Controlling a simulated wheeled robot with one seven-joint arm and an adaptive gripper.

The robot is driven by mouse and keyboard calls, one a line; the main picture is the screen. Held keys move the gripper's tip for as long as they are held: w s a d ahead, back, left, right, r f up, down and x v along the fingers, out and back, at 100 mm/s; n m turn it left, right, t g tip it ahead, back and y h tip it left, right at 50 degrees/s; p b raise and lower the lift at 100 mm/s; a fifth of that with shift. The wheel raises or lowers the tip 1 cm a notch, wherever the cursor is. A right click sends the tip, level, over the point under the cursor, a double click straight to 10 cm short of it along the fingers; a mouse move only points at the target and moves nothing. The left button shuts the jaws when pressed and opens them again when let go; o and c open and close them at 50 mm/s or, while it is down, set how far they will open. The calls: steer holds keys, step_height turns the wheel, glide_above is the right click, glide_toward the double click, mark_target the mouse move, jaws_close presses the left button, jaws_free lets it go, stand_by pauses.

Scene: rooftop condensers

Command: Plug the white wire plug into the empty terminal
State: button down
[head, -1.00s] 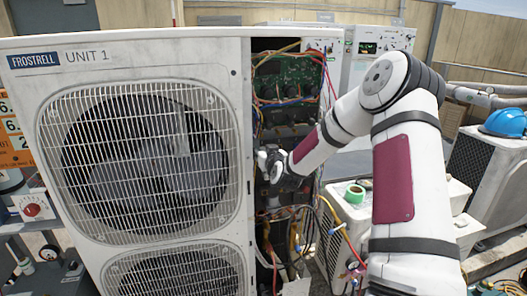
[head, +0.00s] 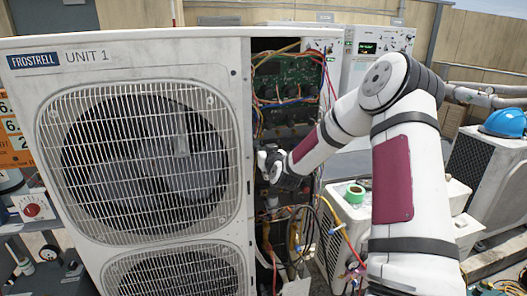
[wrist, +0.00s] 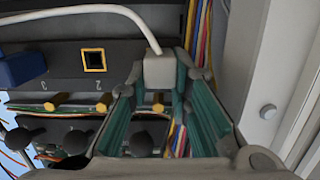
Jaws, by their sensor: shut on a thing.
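In the wrist view, a white plug (wrist: 159,71) sits between the teal-padded fingers of my gripper (wrist: 157,88), which is shut on it. Its white wire (wrist: 95,10) runs up and off to the left. A dark terminal block (wrist: 65,62) lies behind, with a yellow-rimmed empty square terminal (wrist: 94,60) just left of the plug. A blue plug (wrist: 20,66) sits at the far left of the block. Whether the white plug touches the block cannot be told. In the head view, my gripper (head: 271,163) is inside the open side of the condenser; the plug is too small to tell there.
The FROSTRELL condenser (head: 150,160) stands left of my arm, its panel edge close to the gripper. A green circuit board (head: 285,78) and loose wires surround the opening. A white side panel (wrist: 255,60) is at right.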

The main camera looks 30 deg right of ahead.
steer(key=shift+s+a, duration=0.1)
steer(key=shift+s, duration=0.05)
steer(key=shift+p+v, duration=0.65)
steer(key=shift+v, duration=0.15)
steer(key=shift+s+a+p, duration=0.2)
steer(key=shift+s+p, duration=0.25)
steer(key=shift+s, duration=0.25)
steer(key=shift+s, duration=0.3)
steer(key=shift+f, duration=0.1)
steer(key=p+v, duration=0.2)
steer(key=v, duration=0.2)
steer(key=shift+f+p, duration=0.35)
steer(key=shift+p, duration=0.05)
stand_by(0.6)
